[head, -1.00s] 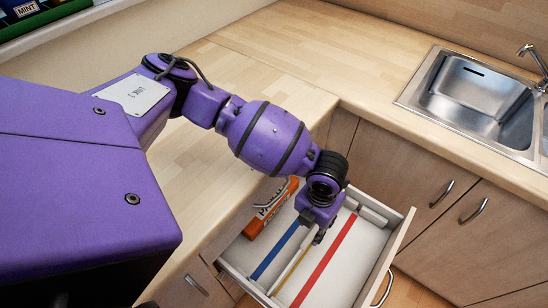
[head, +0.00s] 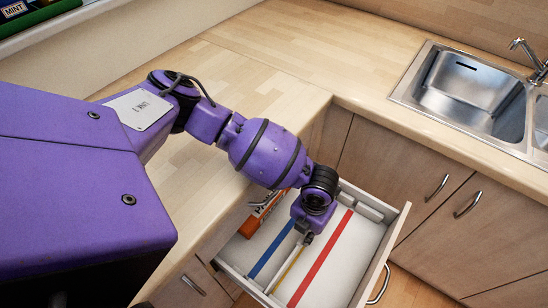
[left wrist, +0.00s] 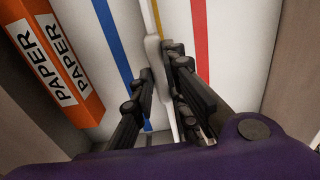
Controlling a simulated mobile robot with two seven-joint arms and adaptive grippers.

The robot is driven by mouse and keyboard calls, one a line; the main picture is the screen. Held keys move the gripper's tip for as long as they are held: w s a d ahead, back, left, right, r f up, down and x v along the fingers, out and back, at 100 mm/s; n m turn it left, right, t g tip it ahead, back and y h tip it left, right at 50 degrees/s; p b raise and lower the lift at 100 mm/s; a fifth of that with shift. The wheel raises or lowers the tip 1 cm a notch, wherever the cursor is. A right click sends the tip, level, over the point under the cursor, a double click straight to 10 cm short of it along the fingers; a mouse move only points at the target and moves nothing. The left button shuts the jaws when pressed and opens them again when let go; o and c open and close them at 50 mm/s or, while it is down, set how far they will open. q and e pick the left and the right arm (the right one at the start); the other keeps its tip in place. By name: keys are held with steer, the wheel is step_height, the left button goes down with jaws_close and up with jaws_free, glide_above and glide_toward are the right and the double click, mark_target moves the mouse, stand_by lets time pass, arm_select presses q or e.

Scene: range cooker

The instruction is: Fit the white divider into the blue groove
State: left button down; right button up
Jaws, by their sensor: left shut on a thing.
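The open drawer holds a blue groove (head: 272,250), which also shows in the left wrist view (left wrist: 120,40). My left gripper (head: 307,240) is over the drawer, between the blue groove and the red strip. In the left wrist view its fingers (left wrist: 160,78) are shut on the thin white divider (left wrist: 154,52). The divider (head: 284,266) runs roughly along the strips, beside the yellow strip (head: 291,267) and to the right of the blue groove. I cannot tell whether its lower edge touches the drawer floor. My right gripper is not in view.
A red strip (head: 322,257) lies to the right of the yellow one. An orange PAPER box (left wrist: 55,65) lies at the drawer's left side, partly hidden by my arm in the head view. White blocks (head: 367,211) sit at the back right. The drawer walls (head: 377,253) enclose the space.

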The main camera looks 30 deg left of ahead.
arm_select(q)
steer(key=shift+w+r, duration=0.1)
steer(key=shift+r, duration=0.05)
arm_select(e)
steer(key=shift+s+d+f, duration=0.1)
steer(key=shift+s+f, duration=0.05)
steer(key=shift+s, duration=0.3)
